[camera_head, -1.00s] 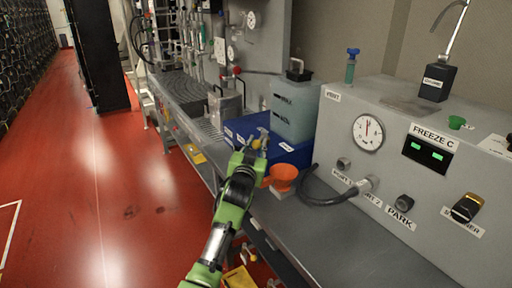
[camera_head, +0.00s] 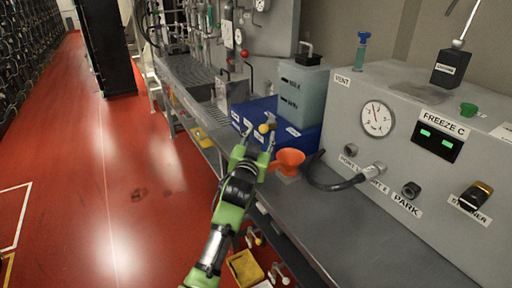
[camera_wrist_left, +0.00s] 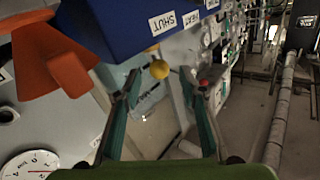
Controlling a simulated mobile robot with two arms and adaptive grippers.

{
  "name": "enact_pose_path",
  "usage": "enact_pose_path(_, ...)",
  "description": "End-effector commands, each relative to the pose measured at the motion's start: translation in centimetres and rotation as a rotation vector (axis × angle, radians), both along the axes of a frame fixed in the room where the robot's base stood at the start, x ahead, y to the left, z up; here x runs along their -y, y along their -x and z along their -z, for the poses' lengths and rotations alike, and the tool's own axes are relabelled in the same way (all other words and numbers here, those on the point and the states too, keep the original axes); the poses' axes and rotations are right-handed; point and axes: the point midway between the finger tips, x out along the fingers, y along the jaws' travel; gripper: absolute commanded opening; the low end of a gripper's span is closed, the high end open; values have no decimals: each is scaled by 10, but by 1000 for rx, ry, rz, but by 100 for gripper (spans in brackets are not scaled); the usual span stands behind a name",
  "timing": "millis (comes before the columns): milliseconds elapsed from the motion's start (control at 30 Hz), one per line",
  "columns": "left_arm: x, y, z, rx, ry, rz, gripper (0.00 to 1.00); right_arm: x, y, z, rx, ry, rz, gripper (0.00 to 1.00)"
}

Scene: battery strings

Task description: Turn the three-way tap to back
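The tap's small yellow knob (camera_head: 264,128) shows at the front of a blue box (camera_head: 290,137) with white labels on the bench. The tap's body and which way it points are hard to make out. My left gripper (camera_head: 256,134) is at the front of the box, its fingers spread near the knob. In the left wrist view the yellow knob (camera_wrist_left: 159,69) appears between the two open fingertips (camera_wrist_left: 161,80), with no clear contact. The blue box (camera_wrist_left: 125,22) there carries a label reading SHUT. My right gripper is not in view.
An orange funnel (camera_head: 289,158) stands close to the right of my left gripper. A translucent tank (camera_head: 303,92) is behind the box. A grey panel (camera_head: 400,160) with a gauge and a hose (camera_head: 330,180) fills the right. Red floor on the left is clear.

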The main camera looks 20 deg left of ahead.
Motion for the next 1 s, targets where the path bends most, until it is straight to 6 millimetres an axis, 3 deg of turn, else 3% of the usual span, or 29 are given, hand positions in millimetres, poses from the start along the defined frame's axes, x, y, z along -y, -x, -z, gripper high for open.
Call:
enact_pose_path(100,1,24,1,-1,1,1,38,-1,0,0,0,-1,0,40)
enact_pose_path(333,3,58,1,-1,1,1,38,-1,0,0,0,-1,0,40)
enact_pose_path(500,3,69,0,-1,1,1,38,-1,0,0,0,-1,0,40)
enact_pose_path(767,3,71,0,-1,0,1,38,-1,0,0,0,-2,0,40)
enact_pose_path(800,3,71,0,-1,0,1,38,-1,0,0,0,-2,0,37)
enact_pose_path(933,3,71,2,-3,0,1,38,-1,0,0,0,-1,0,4)
enact_pose_path(1000,4,70,5,-8,-1,1,38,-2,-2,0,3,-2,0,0)
